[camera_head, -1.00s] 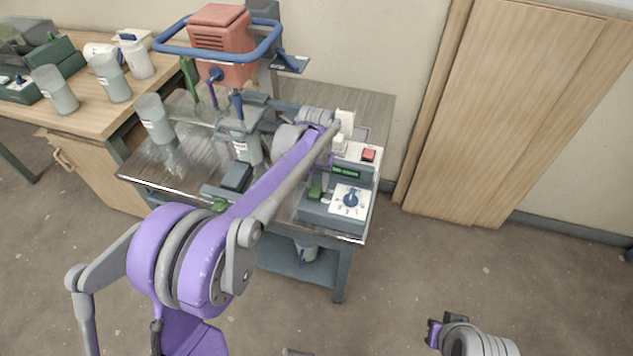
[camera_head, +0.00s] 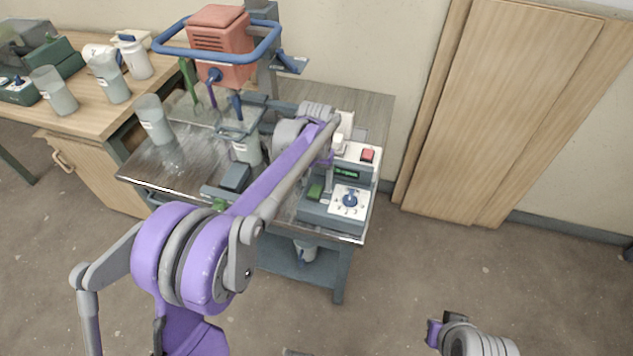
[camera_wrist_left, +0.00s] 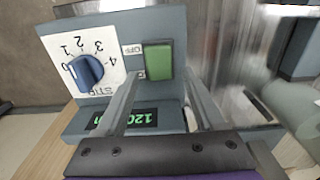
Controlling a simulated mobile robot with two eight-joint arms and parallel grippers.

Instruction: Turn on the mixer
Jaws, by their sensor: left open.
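The mixer's orange-red motor head (camera_head: 222,45) hangs over the steel table, with a blue hoop handle around it. Its control box (camera_head: 330,218) stands at the table's right end. The box has a green rocker switch (camera_wrist_left: 158,60) beside the label OFF, a blue dial (camera_wrist_left: 86,72) on a white scale, and a lit green display (camera_wrist_left: 124,118). My left gripper (camera_wrist_left: 163,88) is open and empty, its fingers pointing at the box on either side of the switch's near end. In the head view my forearm partly hides it. My right gripper (camera_head: 436,332) is at the lower right, its jaws unclear.
A red button (camera_head: 367,155) is on the box's rear part. A translucent bucket (camera_head: 246,150) stands below the motor head, and another cup (camera_head: 154,120) is at the table's left. Several containers stand on the wooden bench (camera_head: 100,115). The floor at right is clear.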

